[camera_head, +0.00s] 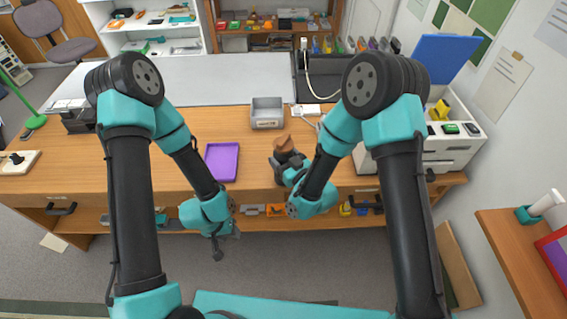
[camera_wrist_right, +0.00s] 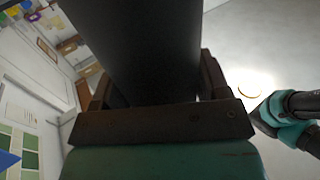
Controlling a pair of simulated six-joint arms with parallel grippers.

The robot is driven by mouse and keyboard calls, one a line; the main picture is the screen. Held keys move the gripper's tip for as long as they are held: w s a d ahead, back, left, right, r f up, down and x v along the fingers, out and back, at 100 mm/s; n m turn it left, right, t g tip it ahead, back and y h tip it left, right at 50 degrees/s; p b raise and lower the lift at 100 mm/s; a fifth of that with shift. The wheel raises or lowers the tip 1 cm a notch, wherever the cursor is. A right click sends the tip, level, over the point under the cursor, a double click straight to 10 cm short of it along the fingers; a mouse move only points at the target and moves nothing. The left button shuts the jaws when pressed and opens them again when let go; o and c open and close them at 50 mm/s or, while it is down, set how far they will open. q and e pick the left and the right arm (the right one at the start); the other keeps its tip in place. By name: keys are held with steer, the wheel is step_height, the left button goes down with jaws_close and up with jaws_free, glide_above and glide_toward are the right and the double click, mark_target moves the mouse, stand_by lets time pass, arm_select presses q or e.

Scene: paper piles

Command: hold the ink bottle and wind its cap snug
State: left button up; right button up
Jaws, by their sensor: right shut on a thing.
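A brown, angular thing (camera_head: 284,144), which I take to be the ink bottle, shows just beyond my right gripper (camera_head: 287,161) in the head view, over the middle of the desk. My right gripper is shut on it. In the right wrist view a large dark body (camera_wrist_right: 155,45) fills the space between the fingers. A cap cannot be made out. My left gripper (camera_head: 222,250) hangs in front of the desk's front edge, apart from the bottle, pointing down. Its fingers are too small and dark to tell whether they are open.
A purple tray (camera_head: 222,162) lies on the desk left of the right gripper. A grey metal bin (camera_head: 267,113) stands behind it. A white box-like unit (camera_head: 447,139) with a raised blue lid is at the right.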

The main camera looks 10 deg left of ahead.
steer(key=w+f, duration=0.2)
steer(key=w, duration=0.4)
steer(key=shift+w+a, duration=0.3)
steer(key=shift+a, duration=0.05)
stand_by(0.8)
